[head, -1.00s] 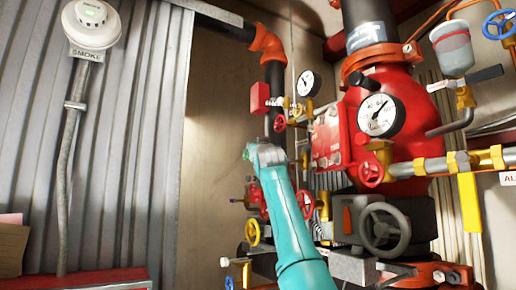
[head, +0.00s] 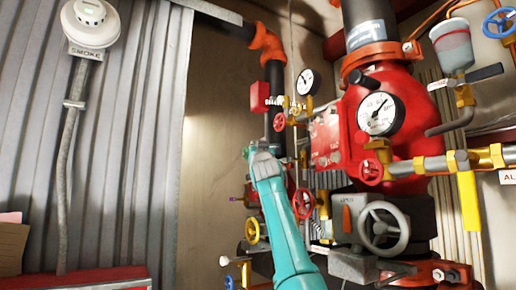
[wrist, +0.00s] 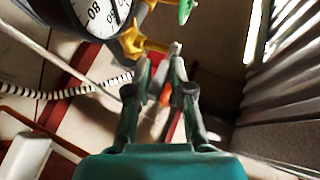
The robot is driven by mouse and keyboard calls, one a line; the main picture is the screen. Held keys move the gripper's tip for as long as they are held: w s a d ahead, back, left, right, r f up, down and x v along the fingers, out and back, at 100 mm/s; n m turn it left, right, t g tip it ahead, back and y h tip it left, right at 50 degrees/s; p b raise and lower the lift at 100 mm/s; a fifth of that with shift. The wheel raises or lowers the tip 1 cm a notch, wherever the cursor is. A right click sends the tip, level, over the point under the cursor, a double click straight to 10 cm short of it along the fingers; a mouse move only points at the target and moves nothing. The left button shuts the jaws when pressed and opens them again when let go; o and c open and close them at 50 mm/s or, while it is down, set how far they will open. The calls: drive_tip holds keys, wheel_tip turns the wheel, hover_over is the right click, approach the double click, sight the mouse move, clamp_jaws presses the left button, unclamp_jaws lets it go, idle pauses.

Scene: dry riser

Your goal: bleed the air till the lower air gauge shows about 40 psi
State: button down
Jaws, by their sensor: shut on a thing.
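My gripper (wrist: 161,58) is shut at a small yellow valve fitting (wrist: 132,40) in the wrist view. The exact part between the fingertips is too blurred to tell. In the head view my gripper (head: 262,150) is at the red and black pipework, and its fingertips are hidden behind my teal wrist. A white-faced gauge (wrist: 98,12) is cut off at the top left of the wrist view. Its 80 mark and part of a dark needle show, but the full reading does not. The head view shows a small upper gauge (head: 308,82) and a larger lower gauge (head: 380,114), with its needle pointing up and right.
A green handle (wrist: 186,10) is just beyond the fitting. A corrugated wall (head: 110,180) is at the left, with a smoke detector (head: 90,20).

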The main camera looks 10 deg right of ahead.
drive_tip(key=c, duration=1.1)
unclamp_jaws()
drive_tip(key=v, duration=1.2)
drive_tip(key=shift+o, duration=0.2)
